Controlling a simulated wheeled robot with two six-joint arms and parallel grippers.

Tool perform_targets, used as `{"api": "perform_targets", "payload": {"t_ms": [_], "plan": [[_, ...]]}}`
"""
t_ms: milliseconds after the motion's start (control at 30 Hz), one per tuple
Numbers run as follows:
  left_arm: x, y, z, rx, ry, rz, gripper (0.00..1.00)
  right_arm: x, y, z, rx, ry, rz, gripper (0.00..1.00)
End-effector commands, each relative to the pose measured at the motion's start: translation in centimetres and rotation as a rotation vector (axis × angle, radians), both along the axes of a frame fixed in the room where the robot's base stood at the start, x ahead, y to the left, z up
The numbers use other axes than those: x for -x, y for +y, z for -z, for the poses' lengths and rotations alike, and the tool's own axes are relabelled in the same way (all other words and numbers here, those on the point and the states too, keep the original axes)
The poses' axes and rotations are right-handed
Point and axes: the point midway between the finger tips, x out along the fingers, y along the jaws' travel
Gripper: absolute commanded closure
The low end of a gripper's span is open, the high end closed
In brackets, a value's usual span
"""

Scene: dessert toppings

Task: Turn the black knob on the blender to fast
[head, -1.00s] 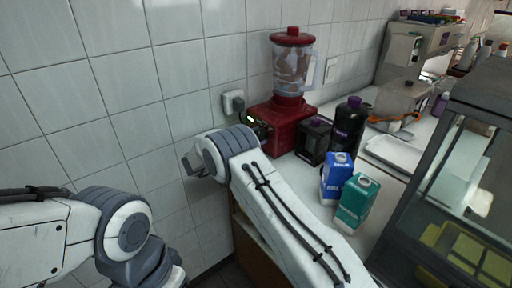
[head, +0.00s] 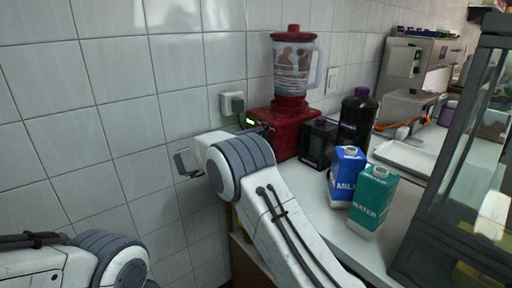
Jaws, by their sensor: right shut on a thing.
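The red blender (head: 288,132) stands on the counter against the tiled wall, with its clear jar (head: 297,68) upright on the base and a red lid on top. A small green light shows on the front of the base. My right gripper (head: 262,128) is at the front left side of the base, mostly hidden behind my own wrist. It is shut, at the place of the black knob; the knob itself is covered and its setting cannot be read. My left arm shows at the bottom left corner, with its gripper out of the frame.
A black box-shaped container (head: 317,143), a black bottle (head: 356,119), a blue milk carton (head: 345,175) and a teal water carton (head: 372,200) stand right of the blender. A wall socket (head: 232,104) is behind. A glass cabinet (head: 470,165) borders the right.

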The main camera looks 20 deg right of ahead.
Motion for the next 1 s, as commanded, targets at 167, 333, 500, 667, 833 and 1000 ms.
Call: {"api": "perform_targets", "payload": {"t_ms": [167, 333, 500, 667, 833, 1000], "plan": [[0.00, 0.00, 0.73, 0.000, 0.000, 0.000, 0.50, -0.08, 0.16, 0.13, -0.013, -0.031, -0.005, 1.00], [0.00, 0.00, 0.78, 0.000, 0.000, 0.000, 0.50, -0.08, 0.17, 0.05, -0.016, -0.040, -0.005, 1.00], [0.00, 0.00, 0.76, 0.000, 0.000, 0.000, 0.50, -0.09, 0.17, 0.03, -0.016, -0.040, -0.005, 1.00], [0.00, 0.00, 0.76, 0.000, 0.000, 0.000, 0.50, -0.08, 0.17, 0.02, -0.016, -0.040, -0.005, 0.29], [0.00, 0.00, 0.76, 0.000, 0.000, 0.000, 0.50, -0.04, 0.06, 0.02, -0.015, -0.039, -0.002, 0.18], [0.00, 0.00, 0.76, 0.000, 0.000, 0.000, 0.50, 0.00, 0.05, 0.01, -0.015, -0.039, -0.001, 0.18]]}}
